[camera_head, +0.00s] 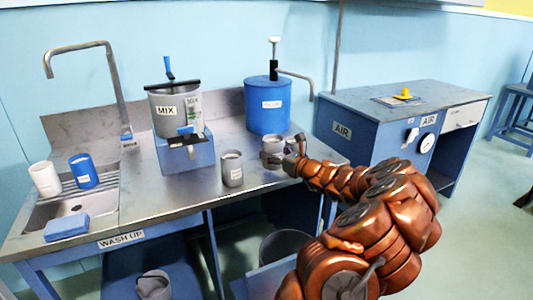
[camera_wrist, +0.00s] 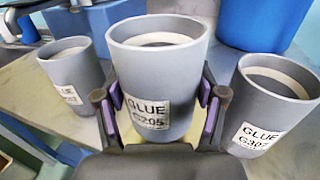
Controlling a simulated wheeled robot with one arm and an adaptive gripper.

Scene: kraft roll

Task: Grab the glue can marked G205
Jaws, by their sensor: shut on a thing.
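In the wrist view the grey glue can marked G205 (camera_wrist: 158,75) stands upright between the two purple-padded fingers of my gripper (camera_wrist: 158,112). The fingers are shut on its sides, and its label faces me. A second grey glue can (camera_wrist: 75,80) stands to its left, with its number hard to read. A third (camera_wrist: 268,110), labelled GLUE with a number starting with G30, stands to its right. In the head view my gripper (camera_head: 284,157) is over the steel bench, partly hiding the cans there. I cannot tell whether the held can touches the bench.
On the bench (camera_head: 195,190) a MIX pot (camera_head: 163,112) on a blue stand is left of my gripper, and a blue pump drum (camera_head: 268,105) is behind it. A sink with white and blue cups (camera_head: 83,170) is at far left. An AIR cabinet (camera_head: 350,138) stands right.

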